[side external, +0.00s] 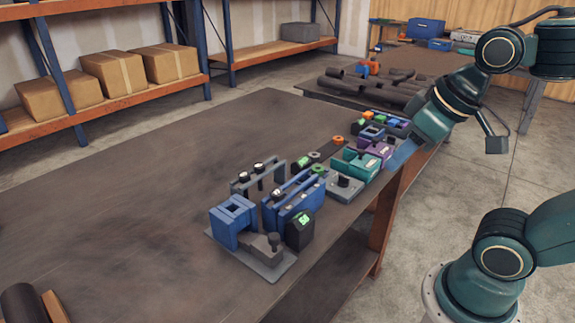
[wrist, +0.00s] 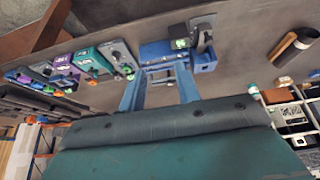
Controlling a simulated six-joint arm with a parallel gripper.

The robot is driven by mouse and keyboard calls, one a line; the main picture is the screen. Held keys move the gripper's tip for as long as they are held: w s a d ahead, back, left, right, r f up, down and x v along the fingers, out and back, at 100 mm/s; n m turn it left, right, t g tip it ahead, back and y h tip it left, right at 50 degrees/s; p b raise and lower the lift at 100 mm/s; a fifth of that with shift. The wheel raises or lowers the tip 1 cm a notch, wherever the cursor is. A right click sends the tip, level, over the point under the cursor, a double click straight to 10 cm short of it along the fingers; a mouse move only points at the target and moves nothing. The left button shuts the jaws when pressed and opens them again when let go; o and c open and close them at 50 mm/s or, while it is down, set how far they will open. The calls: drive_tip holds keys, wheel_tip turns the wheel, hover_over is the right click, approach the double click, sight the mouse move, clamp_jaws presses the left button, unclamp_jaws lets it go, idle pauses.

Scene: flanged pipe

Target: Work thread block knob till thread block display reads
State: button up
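A blue block (side external: 233,222) stands on a grey base plate at the near end of the row. A dark knob (side external: 274,240) sits on the grey part beside it, and a black box with a lit green display (side external: 303,220) stands right of the knob. The display (wrist: 180,44) and knob (wrist: 207,38) also show in the wrist view; the digits are too small to read surely. No label shows which unit is the thread block. My gripper (wrist: 160,78) has its blue fingers apart and nothing between them. In the side view my gripper (side external: 404,155) hangs beyond the teal block, away from the knob.
Blue and grey frames with upright pins (side external: 290,200) stand behind the display. A grey plate with a dark knob (side external: 344,187), a teal block (side external: 355,164) and a purple block (side external: 374,147) continue the row along the table edge. The table's left side (side external: 130,200) is mostly clear.

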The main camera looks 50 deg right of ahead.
drive_tip(key=w+d+g, duration=0.2)
drive_tip(key=w+d, duration=0.1)
drive_tip(key=w, duration=0.4)
drive_tip(key=g, duration=0.3)
hover_over(344, 177)
wheel_tip(344, 177, down, 9)
drive_tip(key=shift+r, duration=0.15)
drive_tip(key=shift+d, duration=0.1)
wheel_tip(344, 177, down, 14)
drive_tip(key=shift+r, duration=0.1)
clamp_jaws()
